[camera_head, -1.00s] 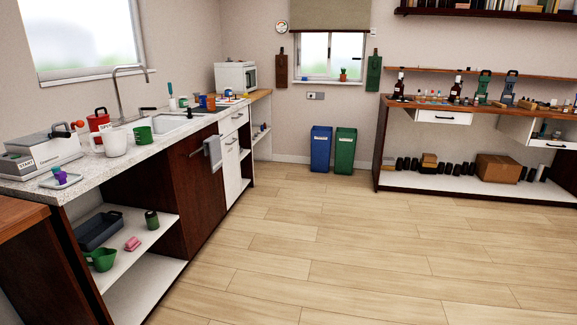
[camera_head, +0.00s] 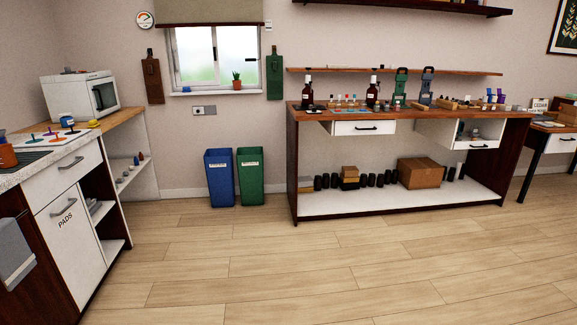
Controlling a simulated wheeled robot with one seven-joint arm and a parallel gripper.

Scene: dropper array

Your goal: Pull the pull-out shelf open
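No part clearly marked as the pull-out shelf shows, and I cannot tell which unit it is. The workbench (camera_head: 295,180) at the back has two white drawer fronts with dark handles under its top. The left drawer (camera_head: 364,128) shows only its front and part of a side. The right drawer (camera_head: 470,144) stands out from the bench, with small items visible in it. The counter unit at left has a white drawer (camera_head: 75,166) with a grey handle, above a white door (camera_head: 72,236) marked "PADS". My gripper is not in view.
Wooden floor (camera_head: 290,270) is clear between the counter and the workbench. A blue bin (camera_head: 220,178) and a green bin (camera_head: 249,177) stand by the back wall. A cardboard box (camera_head: 419,173) sits on the bench's low shelf. A side table (camera_head: 553,134) stands at far right.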

